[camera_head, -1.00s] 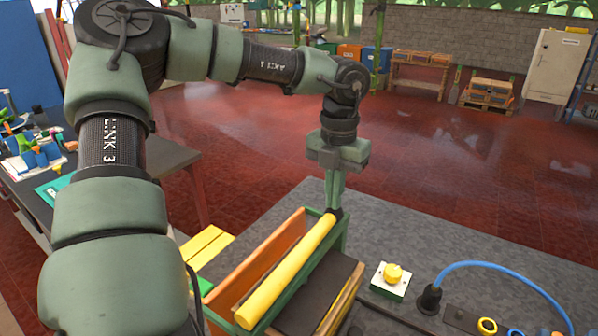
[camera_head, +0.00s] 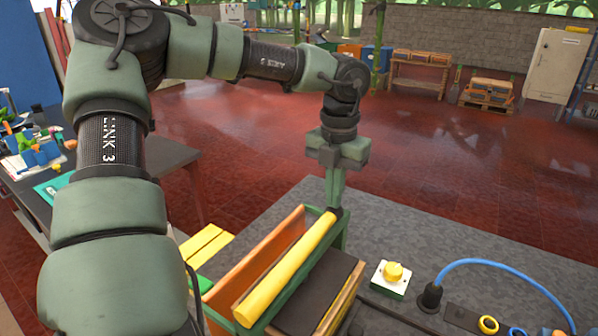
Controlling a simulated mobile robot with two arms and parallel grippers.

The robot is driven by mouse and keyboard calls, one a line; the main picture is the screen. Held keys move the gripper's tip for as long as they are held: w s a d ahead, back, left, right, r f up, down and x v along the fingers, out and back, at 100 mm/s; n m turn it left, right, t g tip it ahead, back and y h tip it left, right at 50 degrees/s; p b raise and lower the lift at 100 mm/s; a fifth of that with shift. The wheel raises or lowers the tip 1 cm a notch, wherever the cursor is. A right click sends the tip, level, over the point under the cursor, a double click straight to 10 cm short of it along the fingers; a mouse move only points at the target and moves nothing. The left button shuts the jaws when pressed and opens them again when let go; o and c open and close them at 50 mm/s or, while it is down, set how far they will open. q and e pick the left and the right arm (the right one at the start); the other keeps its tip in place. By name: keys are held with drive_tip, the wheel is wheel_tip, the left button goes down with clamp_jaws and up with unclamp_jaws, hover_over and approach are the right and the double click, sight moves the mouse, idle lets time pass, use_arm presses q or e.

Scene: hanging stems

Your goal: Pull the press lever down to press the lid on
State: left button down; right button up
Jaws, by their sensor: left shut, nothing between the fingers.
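A long yellow bar (camera_head: 287,268), which looks like the press lever's handle, slants over a green-framed wooden box (camera_head: 262,255). Its black far end is at the upper right, by the box's back corner. My left gripper (camera_head: 335,206) points down with its fingers together, holding nothing. Its fingertips are at the black end of the bar; I cannot tell whether they touch it. I cannot make out the lid. My right gripper is not in view.
A dark panel (camera_head: 318,290) with a wooden edge lies right of the bar. A yellow button on a white box (camera_head: 392,278) and a blue cable (camera_head: 500,267) stand farther right. Yellow slats (camera_head: 205,243) lie left of the box. The grey surface behind is clear.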

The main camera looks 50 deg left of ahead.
use_arm(q)
drive_tip(key=shift+s+f+b, duration=0.1)
drive_tip(key=shift+f+b, duration=0.45)
drive_tip(key=shift+b, duration=0.15)
idle(2.5)
drive_tip(key=shift+r, duration=0.1)
wheel_tip(320, 180, up, 8)
drive_tip(key=p, duration=0.5)
idle(0.7)
